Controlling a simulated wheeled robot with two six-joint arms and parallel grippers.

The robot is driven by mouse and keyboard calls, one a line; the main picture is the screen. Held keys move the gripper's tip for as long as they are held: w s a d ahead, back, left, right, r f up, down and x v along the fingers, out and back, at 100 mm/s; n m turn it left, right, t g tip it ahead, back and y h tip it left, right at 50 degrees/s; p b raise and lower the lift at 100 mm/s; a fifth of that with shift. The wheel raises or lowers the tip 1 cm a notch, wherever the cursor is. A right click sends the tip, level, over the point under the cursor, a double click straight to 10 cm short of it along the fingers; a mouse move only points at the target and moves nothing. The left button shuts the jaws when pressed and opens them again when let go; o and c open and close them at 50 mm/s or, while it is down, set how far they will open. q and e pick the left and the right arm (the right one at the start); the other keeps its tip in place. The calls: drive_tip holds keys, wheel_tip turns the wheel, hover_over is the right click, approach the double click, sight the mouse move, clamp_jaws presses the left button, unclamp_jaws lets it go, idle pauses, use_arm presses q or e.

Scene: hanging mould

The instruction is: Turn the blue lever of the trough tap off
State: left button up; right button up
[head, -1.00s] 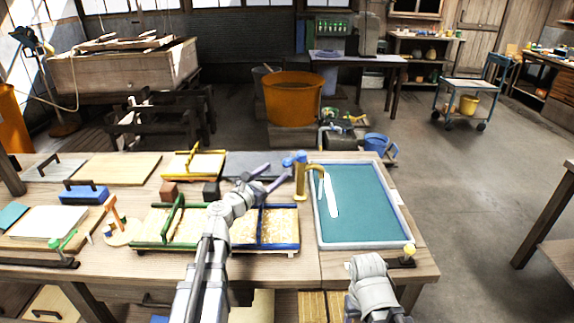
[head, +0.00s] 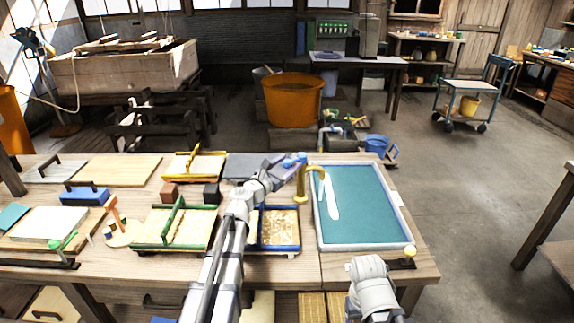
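The trough tap (head: 302,186) is a brass pipe at the left edge of the trough (head: 365,205). Its blue lever (head: 297,158) sits on top, partly covered by my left gripper. A white stream of water (head: 332,198) shows below the spout. My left gripper (head: 288,168) is at the lever, its fingers looking apart with nothing clearly held between them. I cannot tell whether it touches the lever. My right arm's wrist shows at the bottom, in front of the trough; its fingertips are not in view.
A blue-framed tray (head: 280,247) and a green-framed tray (head: 148,245) stand left of the trough. A yellow-knobbed handle (head: 409,252) is at the trough's front right corner. A grey slab (head: 240,165) lies behind the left arm.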

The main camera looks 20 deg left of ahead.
use_arm(q)
clamp_jaws()
idle(0.3)
idle(0.9)
